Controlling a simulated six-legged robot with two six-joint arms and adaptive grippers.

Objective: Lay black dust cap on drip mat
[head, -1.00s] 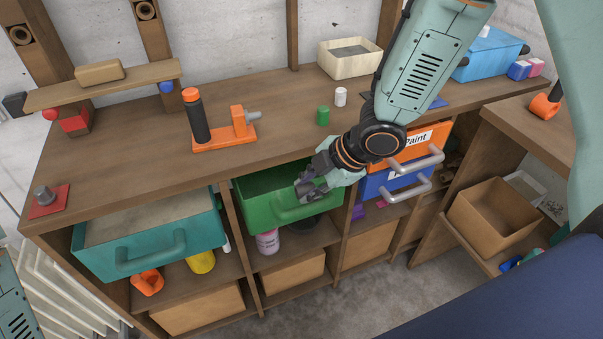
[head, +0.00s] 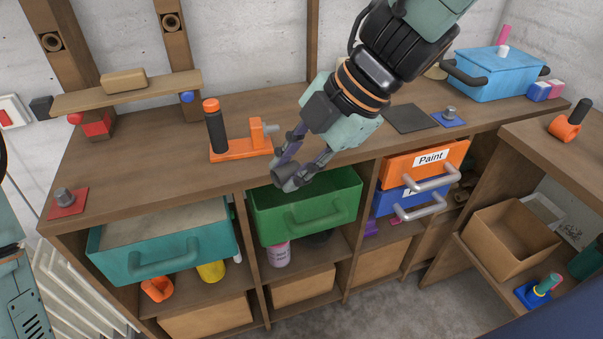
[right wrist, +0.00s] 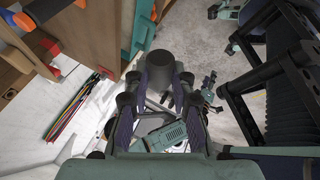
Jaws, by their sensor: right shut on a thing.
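The black dust cap (head: 284,178) is a short dark cylinder. My right gripper (head: 294,171) is shut on it and holds it in the air over the back left of the open green drawer (head: 318,218). In the right wrist view the cap (right wrist: 160,64) sits between the two fingertips. A dark square mat (head: 410,118), which looks like the drip mat, lies flat on the bench to the right of my right gripper. Its visible top is bare. My left gripper is not in view; only part of my left arm shows at the left edge of the head view.
The teal drawer (head: 160,248) and orange Paint drawer (head: 424,160) stick out.

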